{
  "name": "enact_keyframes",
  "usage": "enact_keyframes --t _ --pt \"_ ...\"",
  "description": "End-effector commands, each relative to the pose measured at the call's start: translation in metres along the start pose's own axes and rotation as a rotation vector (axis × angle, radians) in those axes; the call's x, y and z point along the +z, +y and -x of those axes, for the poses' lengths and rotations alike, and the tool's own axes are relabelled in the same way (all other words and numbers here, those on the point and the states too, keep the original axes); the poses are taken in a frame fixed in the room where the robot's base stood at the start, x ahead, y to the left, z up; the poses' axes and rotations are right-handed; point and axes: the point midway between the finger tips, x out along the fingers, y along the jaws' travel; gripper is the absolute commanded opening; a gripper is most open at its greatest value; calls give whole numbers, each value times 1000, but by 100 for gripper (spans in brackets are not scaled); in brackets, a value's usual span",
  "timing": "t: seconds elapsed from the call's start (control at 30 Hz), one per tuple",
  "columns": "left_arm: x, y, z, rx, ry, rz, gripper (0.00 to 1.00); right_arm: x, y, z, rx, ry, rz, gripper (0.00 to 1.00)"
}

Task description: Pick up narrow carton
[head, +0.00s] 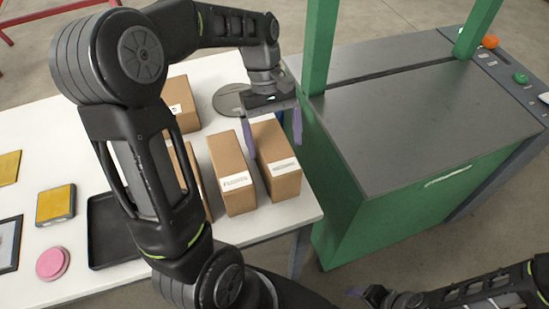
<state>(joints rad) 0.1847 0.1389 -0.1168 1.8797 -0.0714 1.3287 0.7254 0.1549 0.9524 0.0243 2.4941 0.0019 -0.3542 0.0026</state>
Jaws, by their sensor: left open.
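Several brown cartons with white labels stand on the white table. The rightmost carton (280,170) is tall and slim, and a similar carton (232,172) stands just left of it. Another carton (190,165) is mostly hidden behind my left arm. I cannot tell for sure which is the narrow one. My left gripper (273,131) is open, pointing down at the far end of the rightmost carton, with one purple finger to each side of it. Whether the fingers touch it cannot be seen. My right gripper (362,295) is low at the bottom edge, away from the table.
A wider box (183,105) and a grey round disc (230,100) lie farther back. A black tray (110,235), a pink disc (53,263) and a yellow-topped block (56,204) are at left. A green machine (420,130) with a grey top stands close right of the table.

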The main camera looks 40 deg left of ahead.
Motion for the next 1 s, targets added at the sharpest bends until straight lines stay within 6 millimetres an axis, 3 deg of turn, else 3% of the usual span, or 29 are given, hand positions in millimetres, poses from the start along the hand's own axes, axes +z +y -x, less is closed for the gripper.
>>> enact_keyframes --t 0.17,0.5,1.0 --pt "2 -2 -9 -2 -2 0 91 0 -1 3 1 -1 -1 69" --pt "3 -4 -51 0 -1 -1 91 1 -3 9 3 -3 -2 69" --pt "3 -4 -52 0 0 0 91 1 -3 9 3 -3 -2 69"
